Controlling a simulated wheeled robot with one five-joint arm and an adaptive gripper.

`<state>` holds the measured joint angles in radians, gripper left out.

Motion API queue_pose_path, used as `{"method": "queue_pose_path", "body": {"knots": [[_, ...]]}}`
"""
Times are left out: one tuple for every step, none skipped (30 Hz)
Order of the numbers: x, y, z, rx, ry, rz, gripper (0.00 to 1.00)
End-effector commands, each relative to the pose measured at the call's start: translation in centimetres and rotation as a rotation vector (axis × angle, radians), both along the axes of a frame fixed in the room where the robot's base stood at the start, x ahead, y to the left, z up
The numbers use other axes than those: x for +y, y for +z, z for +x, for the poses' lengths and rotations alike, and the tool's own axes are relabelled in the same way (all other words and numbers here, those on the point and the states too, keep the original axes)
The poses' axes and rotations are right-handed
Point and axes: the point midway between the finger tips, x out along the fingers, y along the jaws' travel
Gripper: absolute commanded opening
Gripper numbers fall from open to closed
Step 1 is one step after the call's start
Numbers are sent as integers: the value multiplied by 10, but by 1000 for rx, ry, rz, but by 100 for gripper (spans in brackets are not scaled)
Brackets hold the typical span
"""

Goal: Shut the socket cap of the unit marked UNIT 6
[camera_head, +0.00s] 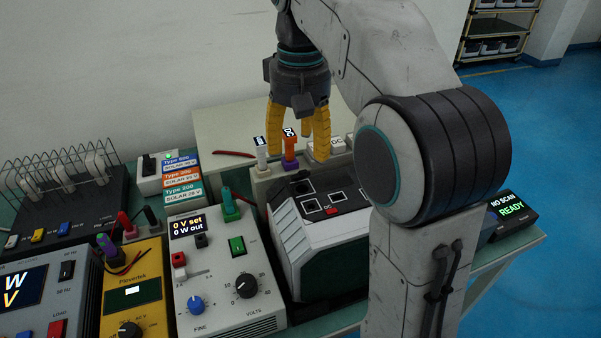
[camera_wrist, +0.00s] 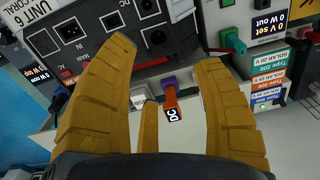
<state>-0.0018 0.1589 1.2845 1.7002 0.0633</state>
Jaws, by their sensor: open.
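The unit marked UNIT 6 (camera_wrist: 88,48) shows at the upper left of the wrist view, with its label and a dark panel of sockets. In the head view the unit (camera_head: 320,250) is a pale and dark green box at the centre, partly hidden by my arm. Several dark sockets show on its panel; I cannot clearly tell the socket cap or its position. My gripper (camera_head: 299,150) is open above the back side of the unit. An orange and purple plug marked DC (camera_wrist: 170,97) stands between its yellow fingers in the wrist view, not visibly gripped.
A white plug (camera_head: 261,152) stands beside the DC plug. Bench supplies (camera_head: 215,265) and a yellow meter (camera_head: 132,295) crowd the left. A NO SCAN READY display (camera_head: 511,212) stands at the right.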

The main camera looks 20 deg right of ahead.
Motion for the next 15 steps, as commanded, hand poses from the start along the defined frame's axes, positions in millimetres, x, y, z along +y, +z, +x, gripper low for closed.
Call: {"method": "queue_pose_path", "body": {"knots": [[0,-1,0,0,21,0,61],[0,-2,0,-1,29,0,61],[0,-5,0,-1,39,0,61],[0,-7,0,0,44,0,61],[0,-10,0,0,46,0,61],[0,-14,0,1,48,0,61],[0,-18,0,0,48,0,61],[0,-22,0,0,48,0,61],[0,-27,-1,1,48,0,61],[0,-31,0,0,48,0,61],[0,-35,0,0,47,0,61],[0,-40,0,0,47,0,61],[0,-44,0,0,47,0,61],[0,-47,0,-1,47,0,61],[0,-52,-1,0,46,0,61]]}}
